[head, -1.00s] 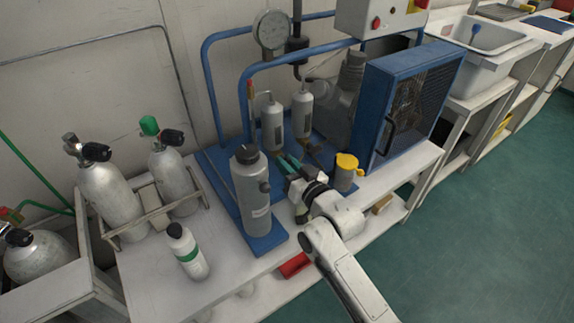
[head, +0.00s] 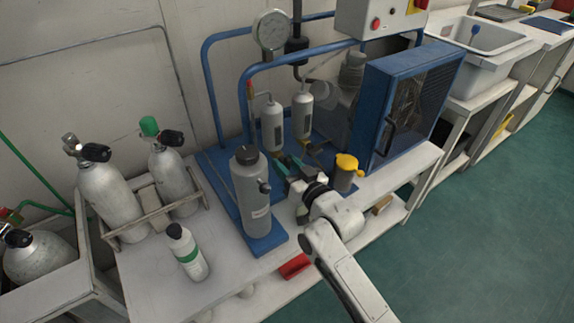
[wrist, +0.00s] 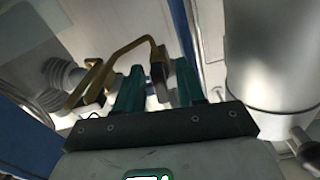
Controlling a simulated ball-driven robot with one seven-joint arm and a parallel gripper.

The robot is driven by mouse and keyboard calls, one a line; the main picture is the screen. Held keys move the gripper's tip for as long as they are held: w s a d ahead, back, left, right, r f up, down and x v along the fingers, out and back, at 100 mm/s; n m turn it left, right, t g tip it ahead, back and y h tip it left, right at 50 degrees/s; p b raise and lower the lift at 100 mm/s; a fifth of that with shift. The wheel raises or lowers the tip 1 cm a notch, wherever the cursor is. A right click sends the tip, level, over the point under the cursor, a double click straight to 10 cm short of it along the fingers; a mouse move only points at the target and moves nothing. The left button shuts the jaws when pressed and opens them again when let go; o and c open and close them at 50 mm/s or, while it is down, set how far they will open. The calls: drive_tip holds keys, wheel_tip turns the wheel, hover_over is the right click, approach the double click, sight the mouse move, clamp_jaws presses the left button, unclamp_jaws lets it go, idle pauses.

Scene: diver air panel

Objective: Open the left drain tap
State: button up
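Two slim silver filter cylinders stand on the blue panel base in the head view, the left one (head: 272,127) and the right one (head: 302,114). A bent brass tap lever (wrist: 124,47) shows in the wrist view, with a grey block hanging at its near end. My gripper (wrist: 157,84) has its teal fingers apart, with the grey block in line with the gap between them. I cannot tell whether either finger touches it. In the head view, my gripper (head: 284,167) is low in front of the left filter; the tap is mostly hidden there.
A large grey cylinder (head: 250,197) stands close to the left of my gripper. A yellow-topped grey canister (head: 345,172) is close to its right. A blue caged compressor housing (head: 405,105) stands behind to the right. A small green-banded bottle (head: 188,252) stands on the bench's front left.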

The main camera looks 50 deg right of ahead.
drive_tip(key=p+v, duration=0.1)
drive_tip(key=v, duration=0.9)
drive_tip(key=shift+s, duration=0.4)
